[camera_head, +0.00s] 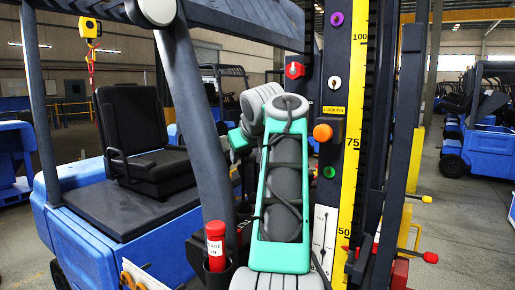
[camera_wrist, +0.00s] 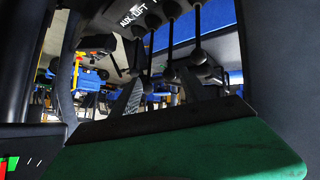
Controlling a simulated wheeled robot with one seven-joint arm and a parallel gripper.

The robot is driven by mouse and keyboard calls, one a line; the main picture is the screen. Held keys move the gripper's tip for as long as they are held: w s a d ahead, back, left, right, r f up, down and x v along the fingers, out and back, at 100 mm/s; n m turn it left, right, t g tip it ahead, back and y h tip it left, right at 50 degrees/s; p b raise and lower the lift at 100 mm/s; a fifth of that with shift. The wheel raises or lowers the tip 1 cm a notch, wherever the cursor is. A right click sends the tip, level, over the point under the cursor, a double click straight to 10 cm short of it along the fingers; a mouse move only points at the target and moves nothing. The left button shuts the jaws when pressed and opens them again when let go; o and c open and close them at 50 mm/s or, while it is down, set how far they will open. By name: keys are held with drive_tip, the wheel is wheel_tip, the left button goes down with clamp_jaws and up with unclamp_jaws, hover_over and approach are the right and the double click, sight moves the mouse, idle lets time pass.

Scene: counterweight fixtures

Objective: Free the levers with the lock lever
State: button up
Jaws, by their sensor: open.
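In the wrist view, several dark levers with round black knobs (camera_wrist: 195,56) hang from a dark housing labelled AUX and LIFT (camera_wrist: 140,14). I cannot tell which one is the lock lever. A broad green surface fills the bottom. In the head view my teal and grey arm rises in front of the mast, and my gripper is hidden. A yellow LOCK PIN label (camera_head: 335,111) is on the mast panel above an orange knob (camera_head: 322,133).
The panel also carries a red knob (camera_head: 295,70) and a purple button (camera_head: 337,18). A yellow height scale (camera_head: 353,110) stands right of it. A black seat (camera_head: 143,135) sits on the blue truck (camera_head: 125,240). A red canister (camera_head: 215,245) stands near my arm. Grey floor is open at right.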

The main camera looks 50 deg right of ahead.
drive_tip(key=s+a+r+m+h+b, duration=0.1)
drive_tip(key=s+r+m+h+b, duration=0.1)
drive_tip(key=s+r, duration=0.2)
drive_tip(key=shift+r+t+h, duration=0.3)
drive_tip(key=shift+r, duration=0.4)
